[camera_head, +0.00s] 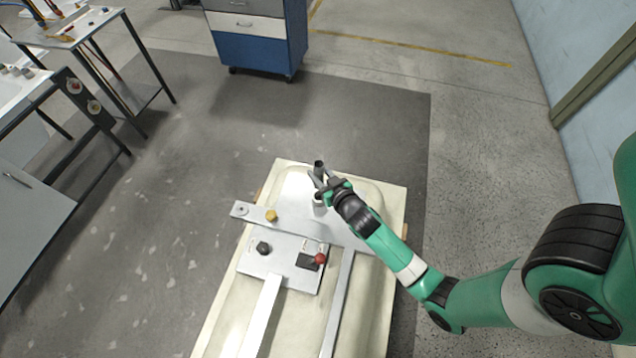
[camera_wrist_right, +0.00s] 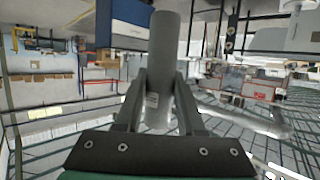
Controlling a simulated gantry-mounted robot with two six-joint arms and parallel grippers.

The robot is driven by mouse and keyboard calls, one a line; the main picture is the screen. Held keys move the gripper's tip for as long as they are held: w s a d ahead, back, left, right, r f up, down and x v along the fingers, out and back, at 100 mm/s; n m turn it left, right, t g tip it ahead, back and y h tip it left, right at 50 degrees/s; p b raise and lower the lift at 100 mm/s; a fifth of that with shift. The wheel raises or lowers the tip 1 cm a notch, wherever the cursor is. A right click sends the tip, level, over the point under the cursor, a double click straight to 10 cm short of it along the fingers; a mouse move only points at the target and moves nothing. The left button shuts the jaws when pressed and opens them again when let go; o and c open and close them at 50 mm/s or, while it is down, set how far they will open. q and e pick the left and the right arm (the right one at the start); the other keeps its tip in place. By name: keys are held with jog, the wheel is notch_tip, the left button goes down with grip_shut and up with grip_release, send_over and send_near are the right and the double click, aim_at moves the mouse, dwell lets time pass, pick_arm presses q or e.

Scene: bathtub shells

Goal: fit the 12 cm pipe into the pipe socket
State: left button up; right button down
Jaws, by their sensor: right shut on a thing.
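My right gripper (camera_head: 319,178) is shut on a grey pipe (camera_head: 319,167), and the pipe's upper end shows above the fingers. In the right wrist view the pipe (camera_wrist_right: 162,45) stands between the two fingers of the gripper (camera_wrist_right: 160,82). A short whitish cylinder, which looks like the pipe socket (camera_head: 319,202), stands on the fixture just below the gripper in the head view. The pipe's lower end is hidden by the gripper, so I cannot tell whether it touches or enters the socket. My left gripper is not in view.
The fixture is a metal cross plate (camera_head: 290,220) on a cream tub shell (camera_head: 228,305). It carries a yellow knob (camera_head: 271,215), a black knob (camera_head: 263,248) and a red knob (camera_head: 320,258) close to the socket. A blue cabinet (camera_head: 262,48) stands behind, with open floor between.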

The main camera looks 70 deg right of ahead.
jog(key=shift+d+r, duration=0.1)
jog(key=shift+d, duration=0.05)
jog(key=shift+s, duration=0.1)
notch_tip(320, 180, down, 6)
jog(key=b, duration=0.5)
jog(key=shift+f+b, duration=2.35)
jog(key=shift+b, duration=0.25)
dwell(1.0)
jog(key=shift+c, duration=2.2)
grip_release()
jog(key=shift+r, duration=0.1)
jog(key=p+v, duration=0.1)
jog(key=v, duration=1)
jog(key=shift+s+a, duration=0.15)
jog(key=shift+a, duration=0.15)
